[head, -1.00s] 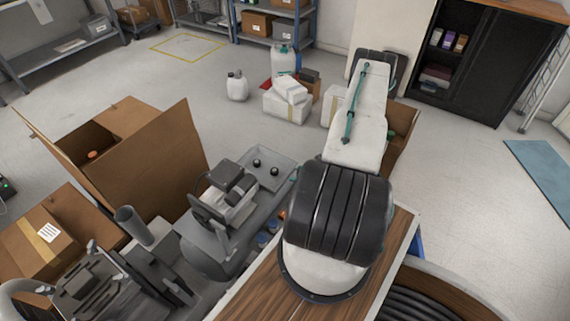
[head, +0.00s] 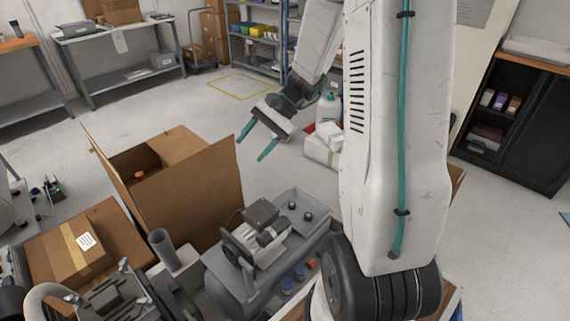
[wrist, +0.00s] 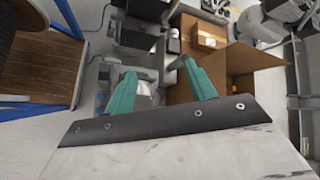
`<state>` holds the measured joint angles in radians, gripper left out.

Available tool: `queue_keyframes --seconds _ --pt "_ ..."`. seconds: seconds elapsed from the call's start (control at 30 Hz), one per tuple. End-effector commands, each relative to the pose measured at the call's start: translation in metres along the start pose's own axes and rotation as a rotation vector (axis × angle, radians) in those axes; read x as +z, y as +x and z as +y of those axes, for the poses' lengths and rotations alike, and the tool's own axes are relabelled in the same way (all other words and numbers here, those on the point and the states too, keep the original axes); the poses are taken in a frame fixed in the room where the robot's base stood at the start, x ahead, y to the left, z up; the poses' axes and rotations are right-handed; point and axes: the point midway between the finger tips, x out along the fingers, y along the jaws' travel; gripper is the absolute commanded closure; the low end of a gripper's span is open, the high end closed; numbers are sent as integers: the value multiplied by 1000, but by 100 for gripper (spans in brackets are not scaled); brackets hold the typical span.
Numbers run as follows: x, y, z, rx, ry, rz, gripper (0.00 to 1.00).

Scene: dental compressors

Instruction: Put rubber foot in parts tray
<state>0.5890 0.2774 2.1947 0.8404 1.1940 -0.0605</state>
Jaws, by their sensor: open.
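My gripper (head: 252,148) is open and empty, its two teal fingers apart, raised in the air behind the open cardboard box in the head view. The fingers also show in the wrist view (wrist: 157,70), pointing down over the boxes and machinery. A shallow grey tray (head: 322,198), which looks like the parts tray, sits right of the compressor. Two small dark round pieces (head: 308,216) stand in it and look like rubber feet, though they are too small to be sure. My gripper is apart from and above them.
An open cardboard box (head: 213,205) with raised flaps stands left of the compressor (head: 262,230); a small orange item (head: 139,174) shows inside. A taped box (head: 85,250) is further left. Blue and orange caps (head: 287,285) lie near the compressor.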

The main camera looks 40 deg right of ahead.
Motion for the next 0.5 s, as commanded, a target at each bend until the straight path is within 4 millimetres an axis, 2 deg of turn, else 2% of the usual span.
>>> queue_keyframes --seconds 0.03,0.2,0.4,0.5 --pt "29 -1 -6 57 -78 9 45" --pt "110 -4 0 252 -315 45 45" --pt "186 -14 26 462 -586 120 45" --pt "215 -22 44 557 -719 172 45"
